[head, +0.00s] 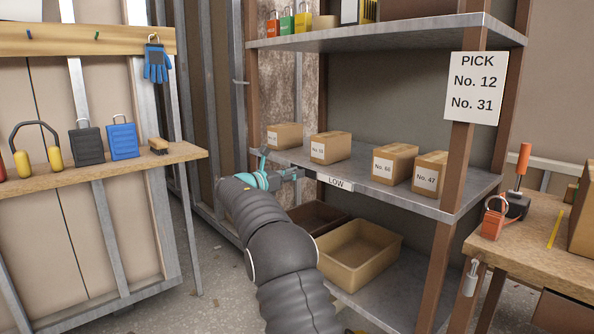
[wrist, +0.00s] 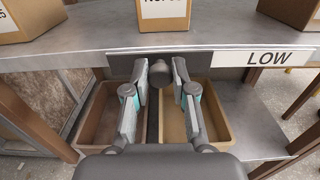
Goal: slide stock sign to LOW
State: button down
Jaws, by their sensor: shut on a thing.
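The stock sign is a strip on the front edge of the middle shelf. Its white LOW label (head: 336,183) shows uncovered to the right of my gripper (head: 290,174), and it also shows in the wrist view (wrist: 266,57). A dark grey slide plate (wrist: 118,65) lies left of the label in the wrist view. A round grey knob (wrist: 159,76) stands out in front of the plate. My gripper (wrist: 162,72) is shut on the knob, with one finger on each side. In the head view my gripper hides the knob and most of the plate.
Several numbered boxes (head: 395,163) stand on the middle shelf (head: 440,205) above the sign. A tan bin (head: 360,252) and a brown bin (head: 318,217) sit below. A brown shelf post (head: 455,165) stands to the right. The floor to the left is open.

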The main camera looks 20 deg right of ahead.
jog(key=shift+w+a+r, duration=0.15)
jog(key=shift+a, duration=0.05)
jog(key=c, duration=1)
grip_release()
jog(key=shift+w+a, duration=0.1)
jog(key=shift+o, duration=0.2)
jog(key=v, duration=1.1)
jog(key=shift+s+a, duration=0.25)
jog(key=shift+a, duration=0.05)
